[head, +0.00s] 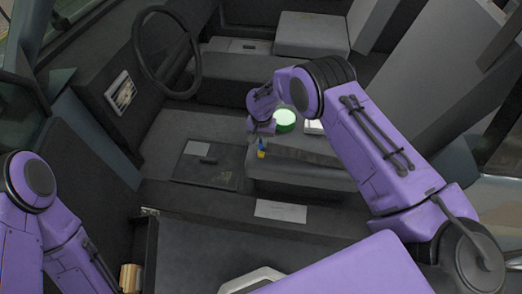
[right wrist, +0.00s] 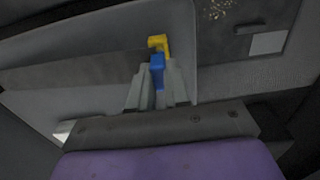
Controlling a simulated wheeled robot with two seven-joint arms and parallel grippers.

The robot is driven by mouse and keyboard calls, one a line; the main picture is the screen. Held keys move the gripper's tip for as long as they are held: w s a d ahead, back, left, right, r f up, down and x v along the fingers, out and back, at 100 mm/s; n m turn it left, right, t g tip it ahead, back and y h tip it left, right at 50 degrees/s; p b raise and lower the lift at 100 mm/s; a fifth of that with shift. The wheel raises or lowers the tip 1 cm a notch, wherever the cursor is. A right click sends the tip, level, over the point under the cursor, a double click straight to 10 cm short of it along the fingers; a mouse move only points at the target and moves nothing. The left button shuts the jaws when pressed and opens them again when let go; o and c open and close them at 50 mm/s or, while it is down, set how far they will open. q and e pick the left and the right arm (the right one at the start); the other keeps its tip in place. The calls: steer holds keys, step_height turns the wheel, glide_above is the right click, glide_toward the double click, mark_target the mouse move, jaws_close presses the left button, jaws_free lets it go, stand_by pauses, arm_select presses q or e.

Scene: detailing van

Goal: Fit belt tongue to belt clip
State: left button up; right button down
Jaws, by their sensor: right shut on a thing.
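My right gripper (head: 261,140) reaches down over the seat area in the head view. In the right wrist view its fingers (right wrist: 157,88) are shut on a small blue piece, which looks like the belt tongue (right wrist: 157,70). A yellow hooked piece (right wrist: 159,43) shows just beyond the blue one; I cannot tell whether they touch or whether the yellow is the belt clip. Blue and yellow also show below the gripper in the head view. A dark belt-like band (right wrist: 80,72) runs left from there. My left arm shows at the left; its gripper is out of view.
A green round tub (head: 285,120) stands close behind the right gripper. A grey seat or ledge (head: 295,178) lies below it, with a white card (head: 281,211) in front. A steering wheel (head: 166,53) is at the upper left. A dark panel (head: 205,165) lies left of the gripper.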

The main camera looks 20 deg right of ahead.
mark_target(261, 141)
steer(key=shift+f+b, duration=1.05)
steer(key=shift+f, duration=0.25)
steer(key=c, duration=1)
jaws_free()
steer(key=shift+r, duration=0.15)
step_height(261, 141, up, 10)
steer(key=shift+r, duration=0.15)
